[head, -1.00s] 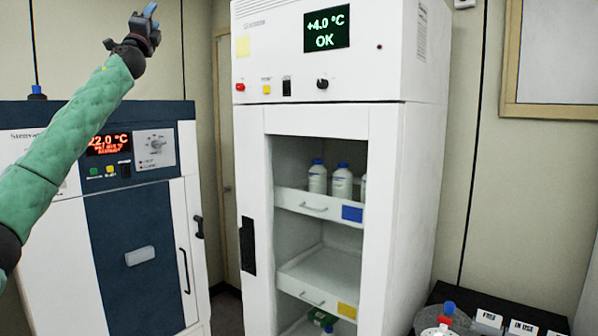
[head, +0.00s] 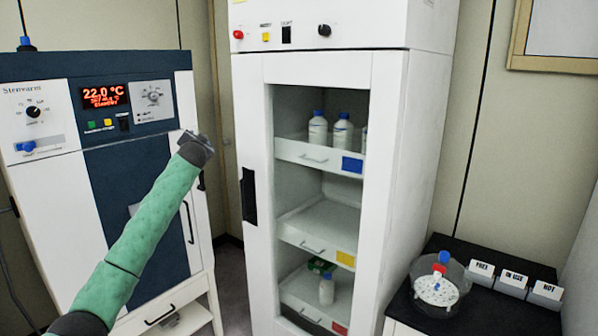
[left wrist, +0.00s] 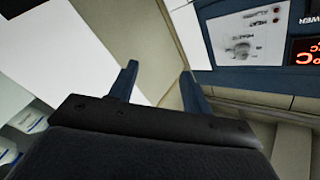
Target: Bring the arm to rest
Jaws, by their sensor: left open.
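My left arm, in a green sleeve, reaches up from the bottom left in the head view. Its dark wrist end (head: 195,148) is in front of the right edge of the blue and white freeze dryer, and the fingers are mostly hidden there. In the left wrist view my left gripper (left wrist: 160,80) shows two blue fingers spread apart with nothing between them. My right gripper is in neither view.
A tall white cabinet (head: 390,190) with open shelves holds white bottles (head: 318,130). The freeze dryer (head: 50,170) stands at left, its panel (head: 105,97) reading 22.0 °C. A black counter (head: 455,310) at right holds a clear round container (head: 440,290) and label signs (head: 515,280).

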